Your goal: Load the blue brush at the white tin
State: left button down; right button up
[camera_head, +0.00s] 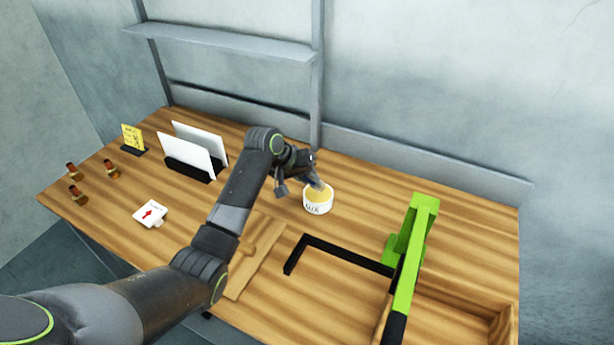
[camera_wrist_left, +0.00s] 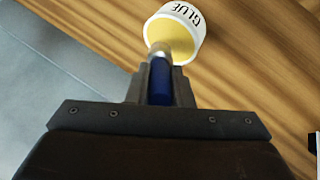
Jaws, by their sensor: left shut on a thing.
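The white tin (camera_head: 318,204) stands upright on the wooden table, marked with dark lettering and filled with a yellowish substance. In the left wrist view the tin (camera_wrist_left: 196,22) reads "GLUE". My left gripper (camera_head: 313,180) is shut on the blue brush (camera_wrist_left: 160,82). The brush's blue handle is between the fingers, and its pale ferrule points to the tin. The brush end is over or in the tin's opening; I cannot tell how deep. My right gripper is not in view.
White panels in a black holder (camera_head: 188,170), a yellow card (camera_head: 132,138), a white arrow card (camera_head: 150,213) and small brown bottles (camera_head: 77,194) stand on the left.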

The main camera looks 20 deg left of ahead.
pick_arm(q)
jog(key=shift+f, duration=0.6)
dwell(0.4)
jog(key=shift+f, duration=0.1)
dwell(2.0)
notch_tip(320, 180, up, 7)
jog(key=p, duration=0.8)
dwell(0.8)
